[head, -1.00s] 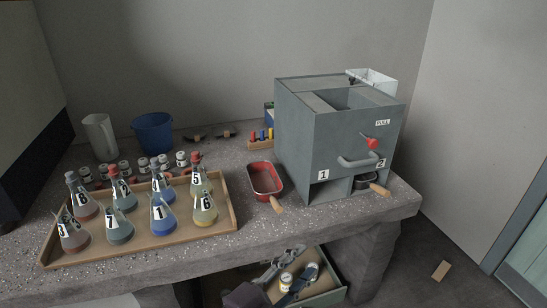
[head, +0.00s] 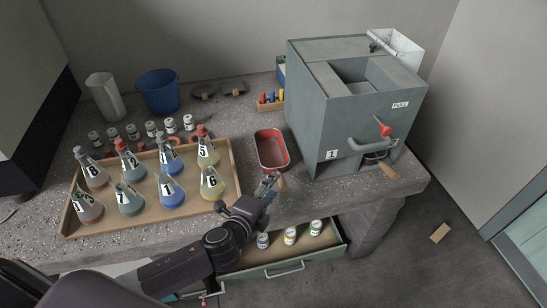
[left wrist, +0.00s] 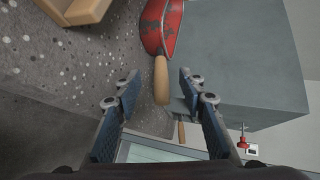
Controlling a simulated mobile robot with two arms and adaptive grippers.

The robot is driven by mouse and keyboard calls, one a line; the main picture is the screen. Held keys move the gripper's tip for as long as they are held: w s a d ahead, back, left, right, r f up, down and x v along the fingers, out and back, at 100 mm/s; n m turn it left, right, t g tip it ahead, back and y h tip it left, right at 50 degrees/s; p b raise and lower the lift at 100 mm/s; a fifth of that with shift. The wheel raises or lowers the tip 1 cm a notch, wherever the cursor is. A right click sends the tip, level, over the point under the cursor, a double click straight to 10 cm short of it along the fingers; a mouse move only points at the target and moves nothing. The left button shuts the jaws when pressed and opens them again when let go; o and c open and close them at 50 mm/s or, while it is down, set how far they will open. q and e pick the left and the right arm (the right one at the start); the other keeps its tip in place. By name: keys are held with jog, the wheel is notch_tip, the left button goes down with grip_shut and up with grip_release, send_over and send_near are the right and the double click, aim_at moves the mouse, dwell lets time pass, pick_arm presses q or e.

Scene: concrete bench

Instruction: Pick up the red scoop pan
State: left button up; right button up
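The red scoop pan (head: 272,150) lies on the bench, left of the grey box, with its wooden handle (head: 282,184) pointing to the front edge. My left gripper (head: 269,184) is at the handle. In the left wrist view, the wooden handle (left wrist: 161,80) points down between the spread fingers of the left gripper (left wrist: 158,88), with gaps on both sides. The red pan (left wrist: 162,25) shows beyond it, partly cut off by the frame top. The left gripper is open and empty. My right gripper is not in view.
The grey box (head: 350,110) with a red-knobbed lever stands close to the pan's right. A wooden tray (head: 235,195) with several flasks stands to the left. An open drawer (head: 325,249) with jars sticks out below the bench front. A blue bucket (head: 158,93) stands behind.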

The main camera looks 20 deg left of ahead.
pick_arm(q)
jog(key=shift+d+x, duration=0.2)
jog(key=shift+x, duration=2.15)
jog(key=shift+r, duration=0.1)
grip_shut()
